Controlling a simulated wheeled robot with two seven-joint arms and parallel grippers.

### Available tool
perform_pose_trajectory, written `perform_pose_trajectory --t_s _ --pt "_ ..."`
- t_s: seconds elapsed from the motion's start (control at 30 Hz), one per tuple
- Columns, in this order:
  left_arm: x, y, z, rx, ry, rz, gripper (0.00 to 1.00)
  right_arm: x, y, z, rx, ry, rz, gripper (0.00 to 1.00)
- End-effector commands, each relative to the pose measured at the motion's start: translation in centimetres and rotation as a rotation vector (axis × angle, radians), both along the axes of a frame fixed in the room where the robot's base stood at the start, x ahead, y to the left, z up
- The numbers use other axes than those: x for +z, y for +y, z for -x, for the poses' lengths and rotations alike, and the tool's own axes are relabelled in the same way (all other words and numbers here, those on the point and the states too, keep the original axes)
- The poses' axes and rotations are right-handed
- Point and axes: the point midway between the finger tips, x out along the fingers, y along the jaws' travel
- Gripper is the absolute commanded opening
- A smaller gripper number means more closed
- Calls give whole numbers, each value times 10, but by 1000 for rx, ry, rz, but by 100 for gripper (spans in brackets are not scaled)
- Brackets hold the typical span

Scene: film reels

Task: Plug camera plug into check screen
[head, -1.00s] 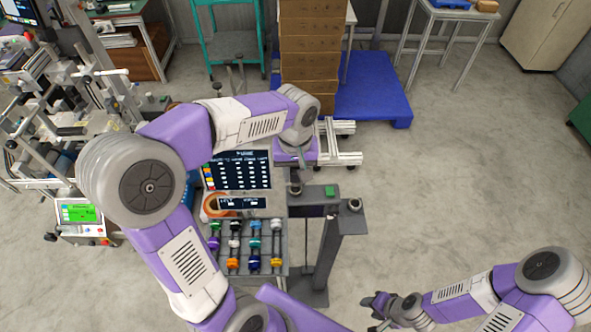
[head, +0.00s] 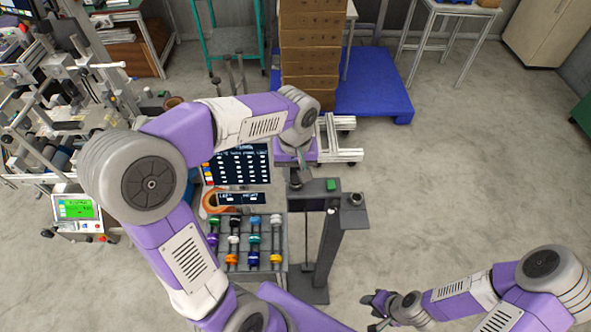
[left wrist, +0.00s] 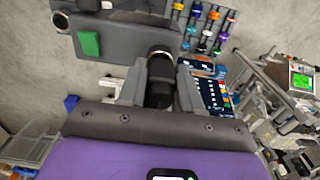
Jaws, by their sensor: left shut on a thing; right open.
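My left gripper (head: 296,180) is at the end of the bent left arm, over the near-left end of a grey stand. In the left wrist view its two grey fingers (left wrist: 159,90) are shut on a black cylindrical plug (left wrist: 158,72) with a paler ring at its far end. That end meets or overlaps the stand's edge in the picture; I cannot tell if they touch. A dark screen (head: 242,168) with rows of white marks stands left of the gripper; it also shows in the left wrist view (left wrist: 217,94). My right gripper (head: 378,308) is open and empty, low over the floor.
The grey stand (head: 326,222) carries a green button (head: 331,184) and a round black part. A rack of coloured connectors (head: 248,242) lies below the screen. A machine with a green display (head: 75,208) is at left. The floor at right is clear.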

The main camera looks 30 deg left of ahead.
Motion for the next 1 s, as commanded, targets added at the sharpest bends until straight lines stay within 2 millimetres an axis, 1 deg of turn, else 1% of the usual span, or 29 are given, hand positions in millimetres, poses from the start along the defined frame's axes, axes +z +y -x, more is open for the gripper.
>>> perform_pose_trajectory --t_s 0.1,0.13,0.3,0.33,0.57,0.67,0.77,1.0 --pt "-8 0 0 0 0 0 0 -6 0 0 0 0 0 43" --pt "-7 0 0 0 0 0 35 -6 0 0 0 0 0 43" --pt "-6 0 0 0 0 0 61 -4 0 0 0 0 0 43" --pt "-6 0 0 0 0 0 63 -4 0 0 0 0 0 43" --pt "-5 0 0 0 0 0 63 -4 0 0 0 0 0 43" --pt "-1 0 0 0 -1 0 63 -4 0 0 0 0 0 43" --pt "12 0 -1 0 -4 0 63 -1 0 0 0 0 0 43" --pt "53 0 -1 -1 -5 0 63 4 0 0 0 0 0 43"
